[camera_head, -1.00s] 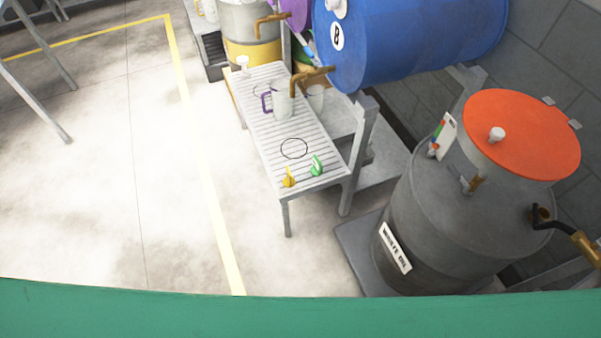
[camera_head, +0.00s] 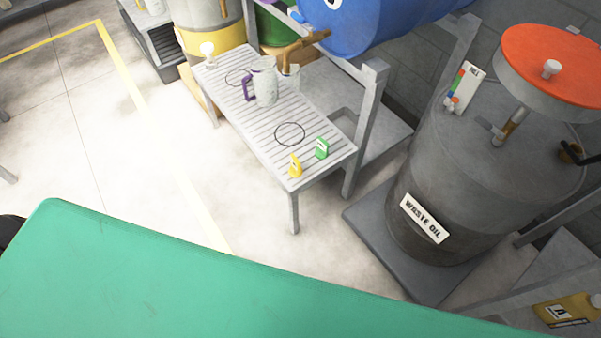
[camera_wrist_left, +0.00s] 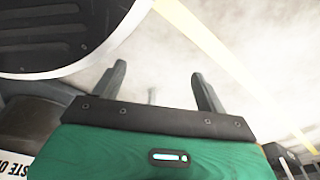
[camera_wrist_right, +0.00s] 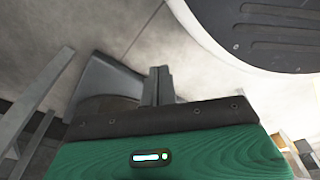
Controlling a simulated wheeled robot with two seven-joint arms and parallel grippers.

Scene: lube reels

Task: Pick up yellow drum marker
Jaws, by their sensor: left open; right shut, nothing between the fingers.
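The small yellow drum marker (camera_head: 295,165) stands on the slatted bench (camera_head: 262,121), near its front corner in the head view. A similar green marker (camera_head: 322,148) stands just right of it, apart from it. In the left wrist view my left gripper (camera_wrist_left: 160,82) is open, with two spread dark fingers and nothing between them. In the right wrist view my right gripper (camera_wrist_right: 157,85) has its fingers together and is empty. Neither gripper shows in the head view, and neither wrist view shows the yellow marker.
A pitcher with a purple handle (camera_head: 264,82) stands farther back on the bench, near a black ring outline (camera_head: 290,134). A blue drum (camera_head: 375,22) hangs above the bench. Open floor lies left.

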